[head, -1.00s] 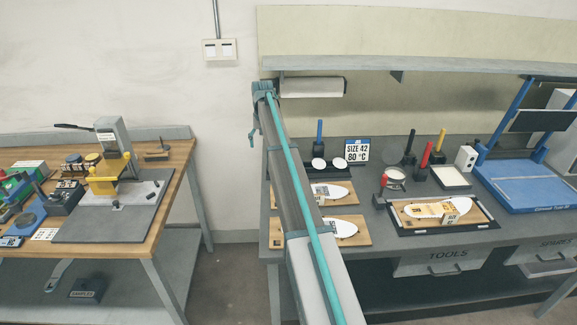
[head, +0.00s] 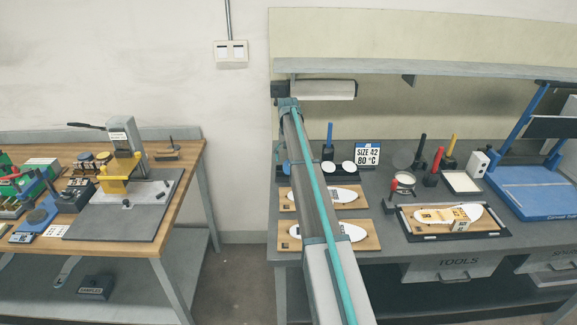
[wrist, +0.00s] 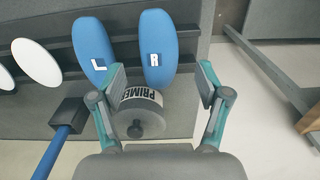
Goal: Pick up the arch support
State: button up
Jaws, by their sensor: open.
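Two blue arch supports lie side by side on a dark rack (wrist: 120,38) in the wrist view. One arch support (wrist: 97,40) has an L label and the other (wrist: 157,45) an R label. My gripper (wrist: 160,78) is open, with its fingertips apart near the lower ends of the blue pieces. A primer can (wrist: 140,112) shows between the fingers; nothing is gripped.
White ovals (wrist: 36,62) lie along the same rack. A blue-handled tool (wrist: 62,140) stands close to my gripper. The size sign (head: 367,153), wooden boards (head: 358,199) and a black tray (head: 407,226) are on the right bench. Open floor lies beyond the bench edge.

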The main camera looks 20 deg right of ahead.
aim_at(288, 166)
jog(key=shift+f+p, duration=0.3)
jog(key=shift+f, duration=1.15)
jog(key=c, duration=0.9)
jog(key=shift+c, duration=0.2)
jog(key=shift+r, duration=0.15)
